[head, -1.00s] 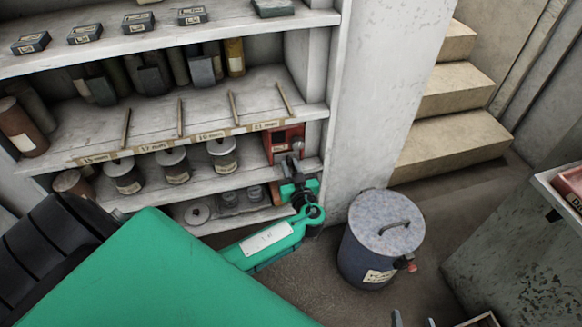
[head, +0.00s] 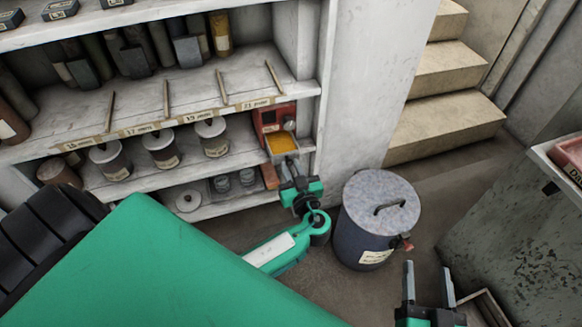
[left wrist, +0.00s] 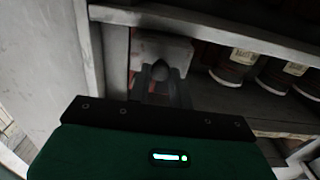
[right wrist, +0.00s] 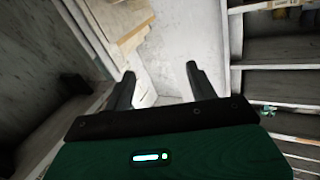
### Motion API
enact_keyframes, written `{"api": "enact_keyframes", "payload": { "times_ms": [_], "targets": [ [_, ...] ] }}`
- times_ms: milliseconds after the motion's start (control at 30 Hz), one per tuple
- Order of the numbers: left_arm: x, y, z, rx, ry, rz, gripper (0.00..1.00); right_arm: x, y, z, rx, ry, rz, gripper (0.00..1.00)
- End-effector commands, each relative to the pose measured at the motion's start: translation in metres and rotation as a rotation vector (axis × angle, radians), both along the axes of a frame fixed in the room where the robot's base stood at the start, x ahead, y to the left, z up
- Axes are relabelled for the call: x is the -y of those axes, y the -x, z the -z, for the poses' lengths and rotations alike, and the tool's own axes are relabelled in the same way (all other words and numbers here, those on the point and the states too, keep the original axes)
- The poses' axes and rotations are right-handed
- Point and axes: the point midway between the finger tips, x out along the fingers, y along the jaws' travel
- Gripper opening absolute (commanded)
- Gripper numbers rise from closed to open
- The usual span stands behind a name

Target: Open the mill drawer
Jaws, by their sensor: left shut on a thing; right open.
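The red mill (head: 268,115) stands at the right end of the lower shelf. Its drawer (head: 283,153) is pulled out toward me and shows an orange-yellow filling (head: 281,142). My left gripper (head: 291,168) is at the drawer's front, shut on its knob. In the left wrist view the dark round knob (left wrist: 160,70) sits between the left fingers (left wrist: 160,88), before a pale front. The fingertips' exact contact is too dark to see. My right gripper (head: 428,268) is open and empty at the lower right. It also shows open in the right wrist view (right wrist: 161,72).
Several lidded canisters (head: 161,148) stand left of the mill. A blue-grey lidded bin (head: 368,225) stands on the floor close right of my left arm. A wall post (head: 370,80) and steps (head: 440,125) lie beyond. A grey counter (head: 520,230) is at right.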

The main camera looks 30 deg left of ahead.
Motion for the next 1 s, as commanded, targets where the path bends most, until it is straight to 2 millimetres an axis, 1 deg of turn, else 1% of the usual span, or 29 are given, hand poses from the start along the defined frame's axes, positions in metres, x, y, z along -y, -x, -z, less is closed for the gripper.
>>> {"api": "enact_keyframes", "payload": {
  "times_ms": [33,100,133,400,533,667,800,1000],
  "targets": [
    [0.0,0.0,0.0,0.001,0.001,0.0,0.25,0.0,0.0,0.0,0.0,0.0,0.0,0.58],
    [0.0,0.0,0.0,0.001,0.001,0.0,0.39,0.0,0.0,0.0,-0.001,0.0,0.0,0.58],
    [0.0,0.0,0.0,0.001,0.001,0.0,0.42,0.0,0.0,0.0,-0.001,0.0,0.0,0.58],
    [0.0,0.0,0.0,0.001,0.001,0.0,0.42,0.0,0.0,0.0,0.0,0.0,0.0,0.58],
    [0.007,0.007,0.001,-0.001,0.002,0.0,0.42,0.0,0.0,0.0,-0.003,0.0,-0.002,0.58],
    [0.025,0.021,0.0,-0.002,0.004,0.001,0.42,-0.001,0.0,0.002,-0.014,0.004,-0.004,0.58],
    [0.05,0.043,0.001,-0.003,0.004,0.001,0.42,-0.001,0.001,0.004,-0.025,0.006,-0.005,0.58],
    [0.083,0.07,0.0,-0.001,0.003,0.001,0.42,-0.002,0.005,0.009,-0.047,0.008,-0.008,0.58]
  ]
}}
